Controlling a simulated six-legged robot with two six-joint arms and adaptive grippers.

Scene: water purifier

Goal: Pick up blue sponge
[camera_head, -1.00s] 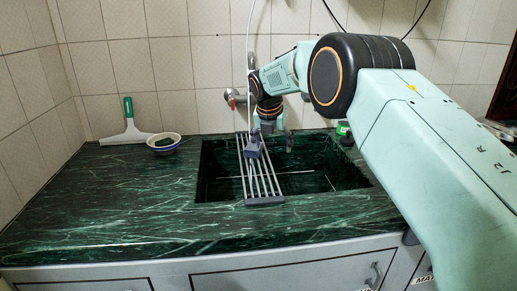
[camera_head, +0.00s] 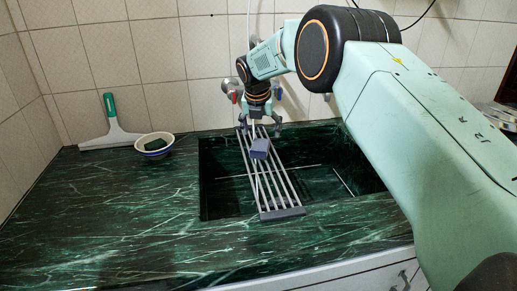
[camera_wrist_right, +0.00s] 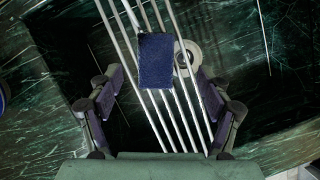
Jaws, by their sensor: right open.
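The blue sponge (camera_head: 260,149) rests on the metal slat rack (camera_head: 283,212) that lies across the sink. It also shows as a dark blue block in the right wrist view (camera_wrist_right: 155,60), between and beyond the fingertips. My right gripper (camera_head: 259,126) is open, pointing down just behind the sponge in the head view. Its two fingers (camera_wrist_right: 158,88) are spread apart with nothing between them in the wrist view. I cannot tell the exact height above the rack. My left gripper is not in view.
The dark sink basin (camera_head: 345,180) lies under the rack, with a round drain (camera_wrist_right: 188,57). A bowl (camera_head: 154,152) with a dark thing inside and a green-handled squeegee (camera_head: 111,125) stand at the left. Tiled walls close off the back. The front left counter (camera_head: 100,220) is clear.

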